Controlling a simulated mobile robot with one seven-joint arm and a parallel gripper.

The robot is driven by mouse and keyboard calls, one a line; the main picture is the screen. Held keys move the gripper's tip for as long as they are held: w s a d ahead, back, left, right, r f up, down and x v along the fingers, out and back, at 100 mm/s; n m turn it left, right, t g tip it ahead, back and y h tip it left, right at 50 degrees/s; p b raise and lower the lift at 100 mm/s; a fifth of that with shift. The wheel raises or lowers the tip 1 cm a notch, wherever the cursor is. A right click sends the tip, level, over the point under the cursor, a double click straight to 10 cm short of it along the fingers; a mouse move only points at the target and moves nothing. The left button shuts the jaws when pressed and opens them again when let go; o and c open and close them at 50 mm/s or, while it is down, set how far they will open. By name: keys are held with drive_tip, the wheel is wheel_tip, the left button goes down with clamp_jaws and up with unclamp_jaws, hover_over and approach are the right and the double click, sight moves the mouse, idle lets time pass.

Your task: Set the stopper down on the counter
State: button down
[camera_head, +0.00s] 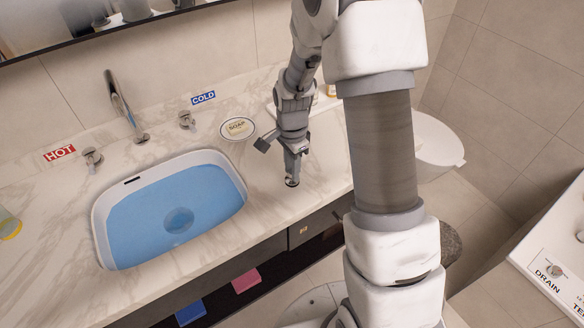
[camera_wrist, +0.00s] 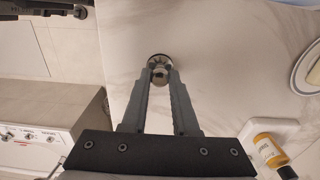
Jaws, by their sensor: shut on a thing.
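The stopper (camera_wrist: 159,71) is a small round metal piece with a dark rim, between my fingertips in the wrist view. My gripper (camera_wrist: 159,80) is shut on it. In the head view, my gripper (camera_head: 292,174) points down over the marble counter (camera_head: 262,200), to the right of the basin and near the counter's front edge. The stopper (camera_head: 292,182) shows as a small dark and silver disc at the fingertips. It is at or just above the counter surface; I cannot tell if it touches.
The basin (camera_head: 118,192) holds blue water with a round shape at its bottom. A soap dish (camera_head: 238,128) lies behind my gripper to the left. Bare counter surrounds the stopper. The toilet (camera_head: 432,138) is to the right.

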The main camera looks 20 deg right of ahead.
drive_tip(key=shift+f, duration=0.1)
drive_tip(key=c, duration=1.1)
unclamp_jaws()
drive_tip(key=shift+f, duration=0.1)
drive_tip(key=shift+c, duration=0.2)
drive_tip(key=o, duration=0.5)
drive_tip(key=shift+c, duration=0.2)
